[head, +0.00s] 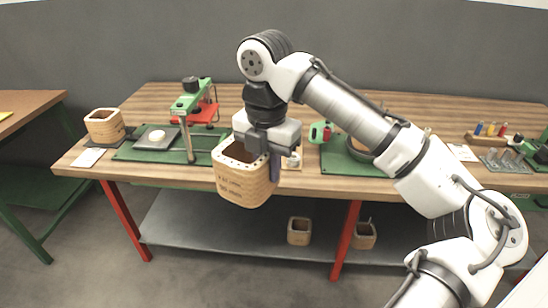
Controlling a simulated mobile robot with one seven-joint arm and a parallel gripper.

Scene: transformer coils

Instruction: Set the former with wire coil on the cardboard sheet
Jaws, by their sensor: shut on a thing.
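My gripper (270,160) is shut on the wall of a tan, open-topped wooden former (243,186) with dark printed marks on its side. It holds the former upright in front of the bench's front edge, clear of the floor. I cannot tell from this view whether wire is wound on it. Another tan former (104,124) sits on a dark pad at the bench's left end. I cannot single out the cardboard sheet with certainty; a tan flat piece (291,165) shows partly behind my gripper.
The wooden bench (150,97) carries a green and red press (195,105), a green mat (200,138), a green bottle (320,132) and small tools at the right. Two formers (299,231) (364,235) stand on or by the lower shelf (200,225). My arm hides part of the bench's right side.

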